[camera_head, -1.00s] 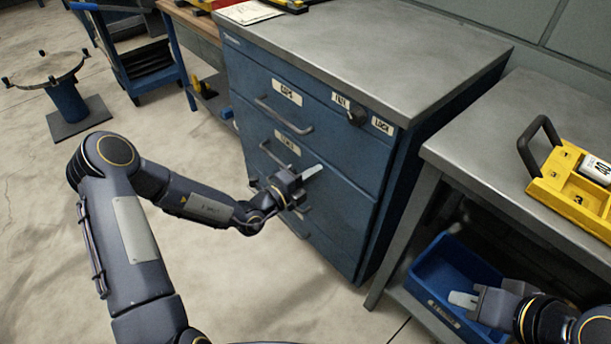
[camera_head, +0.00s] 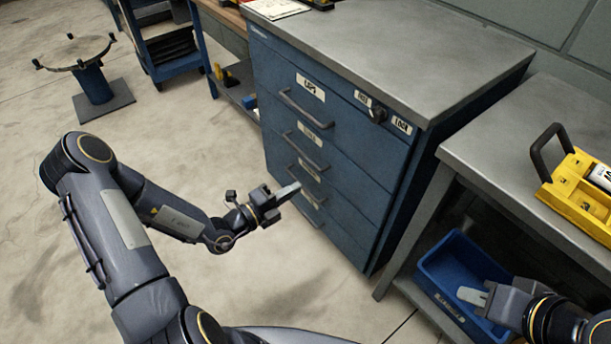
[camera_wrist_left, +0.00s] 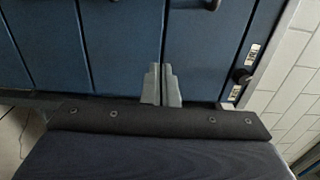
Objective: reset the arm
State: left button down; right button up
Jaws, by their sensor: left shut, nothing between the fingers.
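My left gripper (camera_head: 289,191) is in front of the blue drawer cabinet (camera_head: 395,205), near its lower drawer handles in the picture. Its fingers are together and empty; they also show shut in the left wrist view (camera_wrist_left: 161,84), with the drawer fronts behind. Whether the fingertips touch the cabinet I cannot tell. My right gripper (camera_head: 474,296) is at the lower right, over the blue bin (camera_head: 438,259). Its light fingers show partly, and their gap is too small to judge.
The cabinet's drawers look closed, with a dark knob (camera_head: 377,114) at the upper right. A grey table (camera_head: 510,155) on the right bears a yellow case (camera_head: 583,203). A round stand (camera_head: 92,82) and a blue cart (camera_head: 176,70) stand at the back left. The floor between is clear.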

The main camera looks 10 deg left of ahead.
pick_arm(q)
jog(key=s+d+r+m+g+h, duration=0.25)
jog(key=s+r+m+g, duration=0.3)
jog(key=m, duration=0.65)
jog(key=s+d+r+m+g+h, duration=0.1)
jog(key=s+d+r+m+g, duration=0.35)
jog(key=m, duration=0.75)
jog(key=s+a+r+m+t+y, duration=0.1)
jog(key=s+a+r+m+y, duration=0.2)
jog(key=s+a+m+y, duration=0.5)
jog(key=s+a+r+m+y, duration=0.3)
jog(key=s+m, duration=0.3)
jog(key=m, duration=0.6)
notch_tip(320, 180, up, 20)
jog(key=p, duration=2)
jog(key=shift+a+m, duration=0.15)
jog(key=shift+m, duration=0.15)
jog(key=shift+s+f, duration=0.1)
jog(key=shift+f, duration=0.05)
